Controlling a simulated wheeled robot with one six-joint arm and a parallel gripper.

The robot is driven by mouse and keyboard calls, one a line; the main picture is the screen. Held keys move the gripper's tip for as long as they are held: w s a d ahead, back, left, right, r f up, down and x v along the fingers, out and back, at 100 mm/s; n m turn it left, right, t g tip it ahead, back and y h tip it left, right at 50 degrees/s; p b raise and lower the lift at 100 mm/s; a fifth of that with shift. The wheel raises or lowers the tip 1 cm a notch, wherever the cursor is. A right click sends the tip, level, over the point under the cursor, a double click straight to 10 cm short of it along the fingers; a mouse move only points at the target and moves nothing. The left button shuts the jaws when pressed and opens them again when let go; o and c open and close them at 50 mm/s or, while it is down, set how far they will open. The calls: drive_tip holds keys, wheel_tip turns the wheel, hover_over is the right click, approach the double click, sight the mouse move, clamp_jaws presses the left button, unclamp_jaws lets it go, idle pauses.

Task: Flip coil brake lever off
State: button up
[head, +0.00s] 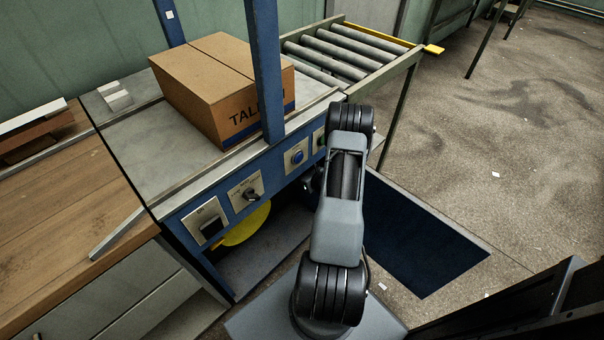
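No part is clearly readable as the coil brake lever. The blue front panel (272,180) of the machine carries a black switch (210,228) on a light plate at the left. To its right is a dark selector knob (251,194) on another light plate; its lettering is too small to read. My arm rises in front of the panel's right end. A small dark part shows beside the arm, close to the panel; it may be my gripper, but its fingers are hidden or unclear.
A carton (222,85) lies on the machine top behind a blue post (266,70). A roller conveyor (350,50) extends behind. A wooden bench (70,220) is at left. A dark mat (420,235) covers floor at right.

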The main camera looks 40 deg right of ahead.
drive_tip(key=shift+w+r, duration=0.2)
drive_tip(key=shift+r, duration=0.5)
drive_tip(key=o, duration=1.3)
